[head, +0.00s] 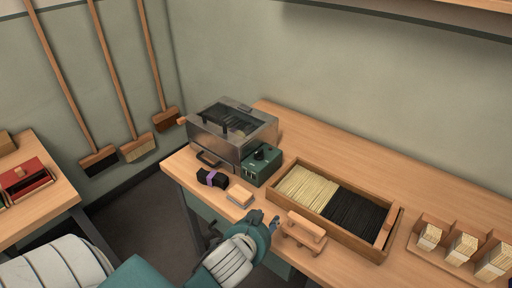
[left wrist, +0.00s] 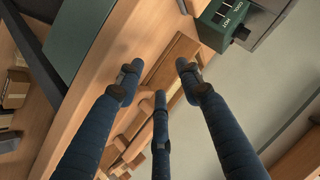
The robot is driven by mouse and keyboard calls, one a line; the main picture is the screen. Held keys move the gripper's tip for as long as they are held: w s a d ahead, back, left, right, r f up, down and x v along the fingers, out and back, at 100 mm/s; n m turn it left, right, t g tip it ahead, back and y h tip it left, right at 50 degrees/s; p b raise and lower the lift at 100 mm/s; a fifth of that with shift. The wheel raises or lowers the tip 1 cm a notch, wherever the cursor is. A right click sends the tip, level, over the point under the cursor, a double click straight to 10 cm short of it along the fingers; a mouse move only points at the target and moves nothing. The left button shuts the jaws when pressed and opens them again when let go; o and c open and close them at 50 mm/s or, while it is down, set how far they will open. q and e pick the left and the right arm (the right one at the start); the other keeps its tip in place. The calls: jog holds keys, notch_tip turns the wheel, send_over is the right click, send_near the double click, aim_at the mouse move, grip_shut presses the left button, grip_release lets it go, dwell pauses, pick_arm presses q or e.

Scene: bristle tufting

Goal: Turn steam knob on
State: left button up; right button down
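The steamer (head: 215,143) is a metal box with a glass lid at the back of the bench. A green control box (head: 270,172) sits at its right side, with a dark knob (head: 261,154) on top. The left wrist view shows the green box (left wrist: 212,32) with white lettering and the dark knob (left wrist: 241,33) at upper right. My left gripper (head: 268,217) is over the bench's front edge, in front of the control box and apart from it. Its three fingers (left wrist: 159,82) are spread and empty in the left wrist view. My right gripper is not in view.
A bristle tray (head: 388,236) with pale and black bristles lies right of the control box. A wooden brush block (head: 240,195), a dark bundle with a purple band (head: 212,178) and a wooden handled piece (head: 304,230) lie near the front edge.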

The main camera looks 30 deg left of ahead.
pick_arm(q)
jog(key=w+d+r+m+t+h, duration=0.1)
jog(key=w+r+m+t, duration=0.25)
jog(key=w+r, duration=0.45)
jog(key=w+d+r+m+t+h, duration=0.1)
jog(key=w+r+m+t, duration=0.3)
jog(key=r, duration=0.7)
jog(key=w+d+r+m+h, duration=0.5)
jog(key=d+r+m+h, duration=0.55)
jog(key=m, duration=0.45)
jog(key=m+g+y, duration=1)
jog(key=m+g, duration=0.1)
jog(key=g, duration=0.3)
send_near(259, 154)
jog(key=shift+n+t, duration=0.25)
jog(key=x, duration=0.2)
jog(key=p+x, duration=0.1)
jog(key=x, duration=0.1)
jog(key=a+p+x, duration=0.1)
jog(key=x, duration=0.1)
jog(key=shift+w+a+f, duration=0.1)
jog(key=shift+w+f, duration=0.15)
jog(key=shift+f, duration=0.1)
jog(key=shift+w+f, duration=0.2)
jog(key=shift+f, duration=0.4)
